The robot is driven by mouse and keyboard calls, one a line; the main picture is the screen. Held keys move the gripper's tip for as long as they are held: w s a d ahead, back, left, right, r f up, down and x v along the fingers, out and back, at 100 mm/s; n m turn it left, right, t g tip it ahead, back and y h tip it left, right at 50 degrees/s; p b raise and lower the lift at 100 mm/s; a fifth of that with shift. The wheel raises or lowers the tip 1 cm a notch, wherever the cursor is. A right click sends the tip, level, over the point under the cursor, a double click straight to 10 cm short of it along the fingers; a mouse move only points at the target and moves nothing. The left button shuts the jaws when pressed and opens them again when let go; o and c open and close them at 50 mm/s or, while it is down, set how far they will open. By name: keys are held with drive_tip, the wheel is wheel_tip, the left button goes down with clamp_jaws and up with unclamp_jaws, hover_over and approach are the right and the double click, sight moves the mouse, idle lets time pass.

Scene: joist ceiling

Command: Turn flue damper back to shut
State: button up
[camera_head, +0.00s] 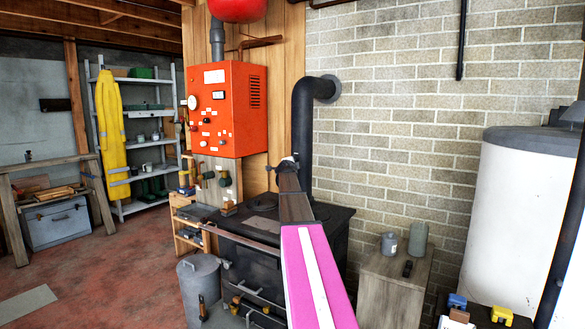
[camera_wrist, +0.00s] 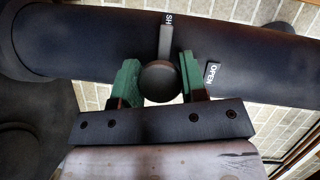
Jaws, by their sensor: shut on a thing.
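The black flue pipe (camera_head: 303,115) rises from the stove and bends into the brick wall. It fills the upper part of the wrist view (camera_wrist: 80,40). The damper's grey lever (camera_wrist: 165,42) lies across the pipe, its far end at a label reading "SH" (camera_wrist: 169,19), the rest of which is covered. A white-lettered "OPEN" label (camera_wrist: 212,73) sits to the right, apart from the lever. My gripper (camera_wrist: 159,70) has its green fingers either side of the lever's round dark knob (camera_wrist: 160,82), shut on it. In the head view my gripper (camera_head: 288,163) is at the pipe; my arm hides the lever.
The black stove (camera_head: 250,255) stands below the pipe, with a lidded metal bin (camera_head: 200,275) at its left. An orange control box (camera_head: 228,108) hangs close left. A wooden cabinet (camera_head: 392,285) and white tank (camera_head: 510,220) stand right. Red floor (camera_head: 110,265) is open at left.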

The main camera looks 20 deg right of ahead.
drive_tip(key=o, duration=0.9)
drive_tip(key=shift+o, duration=0.2)
drive_tip(key=v, duration=1)
drive_tip(key=shift+s+a, duration=0.25)
drive_tip(key=shift+s, duration=0.05)
